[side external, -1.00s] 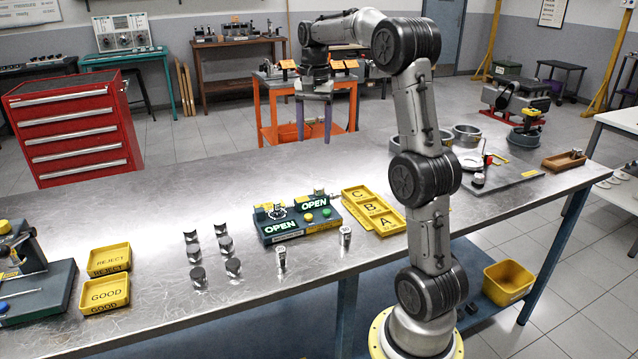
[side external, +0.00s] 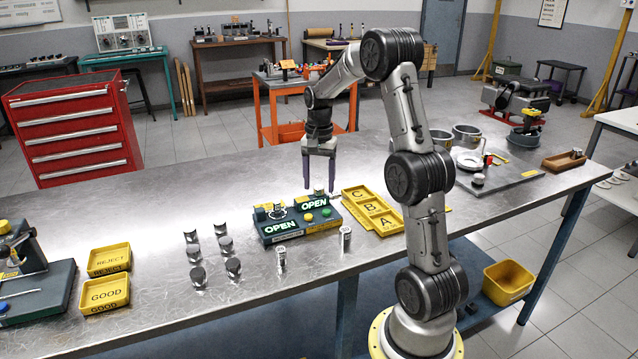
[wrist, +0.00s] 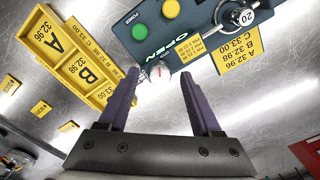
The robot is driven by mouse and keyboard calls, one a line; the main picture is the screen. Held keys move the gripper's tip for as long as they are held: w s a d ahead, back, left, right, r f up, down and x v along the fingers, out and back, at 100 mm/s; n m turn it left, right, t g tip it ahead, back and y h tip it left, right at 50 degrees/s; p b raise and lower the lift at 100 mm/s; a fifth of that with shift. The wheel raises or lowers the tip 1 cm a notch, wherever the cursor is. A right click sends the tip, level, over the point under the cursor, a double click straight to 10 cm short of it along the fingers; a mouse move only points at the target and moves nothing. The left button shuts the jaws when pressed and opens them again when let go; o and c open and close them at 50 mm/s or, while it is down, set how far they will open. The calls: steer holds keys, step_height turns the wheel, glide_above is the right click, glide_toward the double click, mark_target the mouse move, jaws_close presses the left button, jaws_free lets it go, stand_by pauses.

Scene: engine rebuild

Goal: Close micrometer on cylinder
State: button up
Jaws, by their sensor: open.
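The measuring station (side external: 298,232) is a dark block with two green OPEN displays and a green and a yellow button. In the wrist view, the station (wrist: 190,45) shows at the top, with a round dial marked 20 (wrist: 242,17) at its right. A small shiny metal part (wrist: 158,71) shows at the station's edge, between my fingertips in the picture; I cannot tell whether it is a cylinder. My gripper (side external: 319,189) is open, pointing down over the station's back right corner. Its spread fingers also show in the wrist view (wrist: 160,74). Contact cannot be told.
A yellow A/B/C tray (side external: 366,219) is right of the station. Two small metal cylinders (side external: 281,258) (side external: 345,238) stand in front. Several dark-topped metal cylinders (side external: 196,276) stand at left, beyond them yellow REJECT (side external: 109,268) and GOOD (side external: 105,303) trays. Bare bench lies behind the station.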

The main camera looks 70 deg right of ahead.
steer(key=shift+f, duration=0.35)
jaws_close()
